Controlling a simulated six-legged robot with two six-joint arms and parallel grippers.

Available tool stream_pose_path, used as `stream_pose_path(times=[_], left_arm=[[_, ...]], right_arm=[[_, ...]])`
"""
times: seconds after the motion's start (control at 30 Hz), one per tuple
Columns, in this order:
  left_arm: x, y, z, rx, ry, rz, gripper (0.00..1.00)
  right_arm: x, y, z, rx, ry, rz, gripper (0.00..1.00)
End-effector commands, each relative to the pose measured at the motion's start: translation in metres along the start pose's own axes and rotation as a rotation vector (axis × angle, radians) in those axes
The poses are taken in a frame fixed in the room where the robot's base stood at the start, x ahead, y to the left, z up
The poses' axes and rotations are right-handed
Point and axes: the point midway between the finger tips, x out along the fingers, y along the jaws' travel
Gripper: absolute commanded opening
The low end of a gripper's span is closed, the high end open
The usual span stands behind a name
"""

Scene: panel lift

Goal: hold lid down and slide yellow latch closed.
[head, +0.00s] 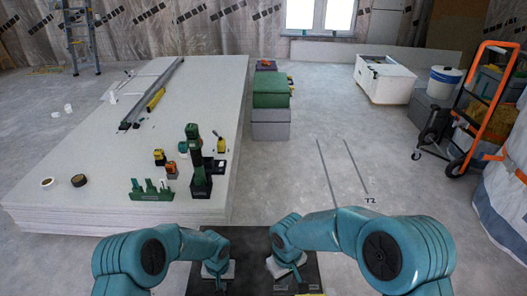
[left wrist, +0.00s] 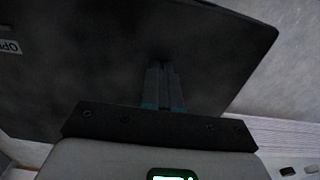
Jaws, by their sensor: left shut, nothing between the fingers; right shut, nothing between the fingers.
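A dark flat panel, apparently the lid (head: 243,243), lies at the bottom centre of the head view, between and under my two arms. It fills much of the left wrist view (left wrist: 80,60), with a white label at its left edge. My left gripper (left wrist: 163,72) is shut and empty, its fingertips pointing at the dark surface; I cannot tell whether they touch. In the head view my left gripper (head: 220,282) is mostly hidden by its wrist. My right gripper (head: 298,284) is shut and empty over the panel's right part. A yellow sliver shows at the bottom edge; I cannot tell whether it is the latch.
A stack of pale boards (head: 100,210) stands ahead on the left, with green tools, tape rolls and a level on it. Green and grey boxes (head: 270,110) stand beyond. An orange hand truck (head: 480,90) is at right. The floor at centre right is clear.

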Motion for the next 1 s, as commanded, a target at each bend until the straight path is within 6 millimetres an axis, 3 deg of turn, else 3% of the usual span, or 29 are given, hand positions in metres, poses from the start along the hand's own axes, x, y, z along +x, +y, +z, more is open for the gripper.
stream_pose_path(times=[0.27, 1.0], left_arm=[[0.002, 0.000, 0.003, 0.001, -0.006, 0.001, 0.00], [-0.051, 0.000, 0.000, 0.000, 0.000, 0.000, 0.00]], right_arm=[[0.001, 0.000, 0.000, 0.000, 0.000, 0.000, 0.00], [0.001, 0.000, 0.000, 0.000, 0.000, 0.000, 0.00]])
